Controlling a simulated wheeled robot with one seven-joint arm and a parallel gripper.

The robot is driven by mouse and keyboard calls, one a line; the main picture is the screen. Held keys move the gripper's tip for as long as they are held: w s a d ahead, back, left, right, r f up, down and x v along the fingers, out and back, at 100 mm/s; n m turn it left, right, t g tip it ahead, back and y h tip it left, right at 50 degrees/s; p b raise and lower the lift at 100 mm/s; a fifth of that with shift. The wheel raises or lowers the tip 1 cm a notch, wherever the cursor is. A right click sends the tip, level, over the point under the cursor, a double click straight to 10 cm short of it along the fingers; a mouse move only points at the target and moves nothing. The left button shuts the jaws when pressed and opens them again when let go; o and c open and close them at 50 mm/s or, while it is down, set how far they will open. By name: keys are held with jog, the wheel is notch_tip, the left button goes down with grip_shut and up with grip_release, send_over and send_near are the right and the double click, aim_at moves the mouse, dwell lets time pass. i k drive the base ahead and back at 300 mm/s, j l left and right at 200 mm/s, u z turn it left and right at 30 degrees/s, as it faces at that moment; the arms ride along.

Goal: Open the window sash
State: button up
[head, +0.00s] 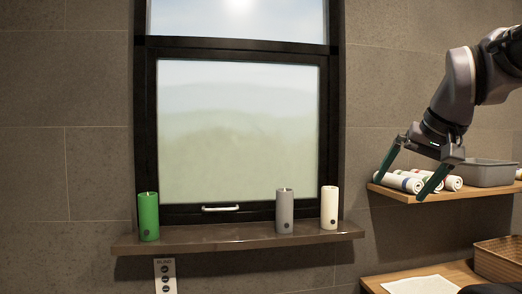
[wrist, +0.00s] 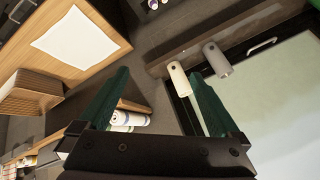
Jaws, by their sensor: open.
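The window sash (head: 236,135) is a frosted pane in a black frame, and it looks shut. Its white bar handle (head: 220,208) is on the bottom rail, just above the sill. The handle also shows at the upper right of the wrist view (wrist: 262,46). My gripper (head: 408,175) is at the right in the head view, in front of the wall shelf and well to the right of the handle. Its two green fingers are spread, with nothing held between them. In the wrist view the fingers (wrist: 160,95) point toward the wall and sill edge.
The sill (head: 180,244) bears a green candle (head: 148,216) at left, and a grey candle (head: 284,211) and white candle (head: 329,207) right of the handle. Rolled towels (head: 402,182) and a grey bin (head: 487,173) stand on the shelf. A wicker basket (head: 497,260) is below.

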aim_at(153, 54)
jog(key=i+j+u, duration=0.1)
jog(key=u, duration=0.3)
jog(key=i+j+u, duration=0.1)
jog(key=u, duration=0.35)
